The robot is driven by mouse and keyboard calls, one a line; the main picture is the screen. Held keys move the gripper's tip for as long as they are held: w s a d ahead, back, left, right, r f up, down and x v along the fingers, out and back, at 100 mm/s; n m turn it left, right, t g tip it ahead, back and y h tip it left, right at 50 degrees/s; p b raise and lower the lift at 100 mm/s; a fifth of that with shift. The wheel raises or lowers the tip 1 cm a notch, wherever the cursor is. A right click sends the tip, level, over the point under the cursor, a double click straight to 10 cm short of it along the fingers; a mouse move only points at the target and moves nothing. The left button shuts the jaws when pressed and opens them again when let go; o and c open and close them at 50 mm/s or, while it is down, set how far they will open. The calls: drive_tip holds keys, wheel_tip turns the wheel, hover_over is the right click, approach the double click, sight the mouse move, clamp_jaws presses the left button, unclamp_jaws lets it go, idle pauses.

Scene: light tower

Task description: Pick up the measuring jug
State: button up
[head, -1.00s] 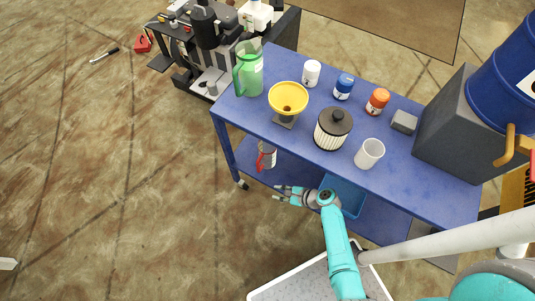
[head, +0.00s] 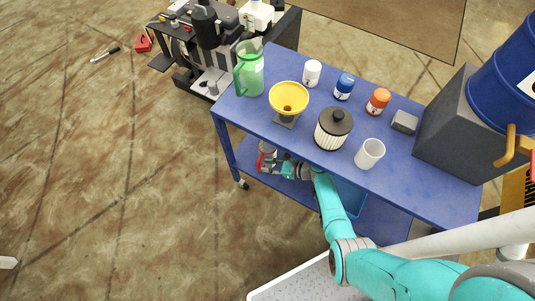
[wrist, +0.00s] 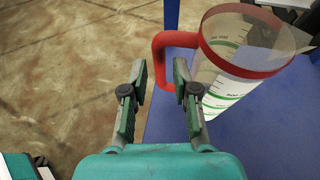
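The measuring jug (wrist: 238,65) is clear with printed marks, a red rim and a red handle. It stands on the lower shelf of the blue cart, and in the head view its red handle (head: 261,162) shows at the shelf's left end. My gripper (wrist: 160,80) is open in the wrist view. The upright part of the red handle appears in the gap between the fingertips, nearer the right finger, which covers a bit of it. I cannot tell whether they touch. In the head view my gripper (head: 280,170) is beside the jug, partly under the top shelf.
The blue cart's top (head: 240,112) overhangs the lower shelf. It bears a green jug (head: 249,72), a yellow funnel (head: 288,92), a filter (head: 331,133), a white cup (head: 369,153) and several small jars. A blue bin (head: 352,196) sits right of my forearm on the lower shelf.

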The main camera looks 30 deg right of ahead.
sight(258, 164)
drive_tip(key=x, duration=0.5)
drive_tip(key=shift+r, duration=0.3)
clamp_jaws()
